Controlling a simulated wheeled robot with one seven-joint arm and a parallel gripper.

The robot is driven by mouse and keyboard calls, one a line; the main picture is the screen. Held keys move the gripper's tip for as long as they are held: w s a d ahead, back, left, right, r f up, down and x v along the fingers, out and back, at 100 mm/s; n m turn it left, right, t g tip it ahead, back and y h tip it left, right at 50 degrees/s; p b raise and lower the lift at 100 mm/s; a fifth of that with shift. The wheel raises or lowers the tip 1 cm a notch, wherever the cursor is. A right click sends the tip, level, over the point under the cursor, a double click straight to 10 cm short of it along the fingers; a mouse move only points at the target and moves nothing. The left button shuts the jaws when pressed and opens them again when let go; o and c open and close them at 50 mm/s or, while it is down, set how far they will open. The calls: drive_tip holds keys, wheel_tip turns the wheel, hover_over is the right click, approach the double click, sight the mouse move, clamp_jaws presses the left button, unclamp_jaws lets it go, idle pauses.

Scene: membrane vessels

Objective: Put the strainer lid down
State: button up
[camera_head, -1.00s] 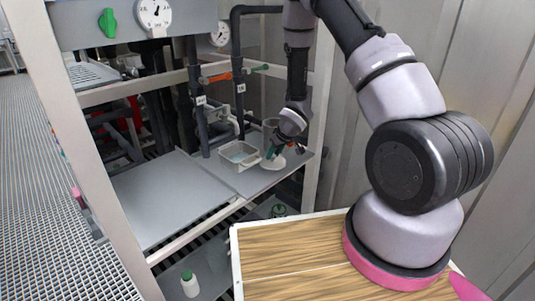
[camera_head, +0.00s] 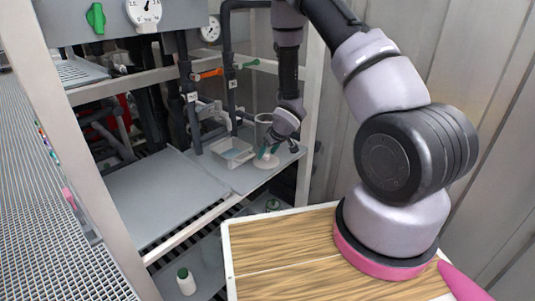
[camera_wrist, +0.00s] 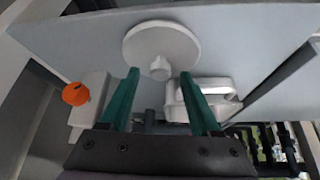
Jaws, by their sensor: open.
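The strainer lid (camera_head: 264,164) is a pale round disc on the grey shelf, right of the clear basin. In the wrist view the lid (camera_wrist: 180,38) lies flat with its short knob toward me. My gripper (camera_wrist: 160,75) is open, its two green fingers apart with the knob centred between their tips and a gap on each side. In the head view my gripper (camera_head: 268,153) is just above the lid and partly hides it.
A clear basin (camera_head: 232,152) stands left of the lid, and a grey cylinder (camera_head: 263,123) stands behind my gripper. Pipes with an orange handle (camera_head: 208,74) rise behind. The shelf's left part (camera_head: 165,195) is bare.

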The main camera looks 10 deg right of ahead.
drive_tip(key=s+d+r+m+h, duration=0.1)
drive_tip(key=s+d+r+m, duration=0.15)
drive_tip(key=r, duration=0.85)
drive_tip(key=s+d+r+m+t+h, duration=0.1)
drive_tip(key=s+d+r, duration=0.25)
drive_tip(key=r, duration=0.65)
drive_tip(key=s+d+r+m+h, duration=0.1)
drive_tip(key=s+d+r, duration=0.2)
drive_tip(key=r, duration=0.8)
drive_tip(key=s+a+r+m+y, duration=0.1)
drive_tip(key=s+r+m, duration=0.1)
drive_tip(key=s+r, duration=0.5)
drive_tip(key=s+a+r+m+y, duration=0.1)
drive_tip(key=s+a+r+m, duration=0.1)
drive_tip(key=s+r, duration=0.5)
drive_tip(key=s, duration=0.6)
drive_tip(key=shift+s+a+r+m+t+y, duration=0.2)
drive_tip(key=shift+a+r+m+t+y, duration=0.05)
drive_tip(key=shift+a+m+t+y, duration=0.1)
drive_tip(key=shift+d, duration=0.1)
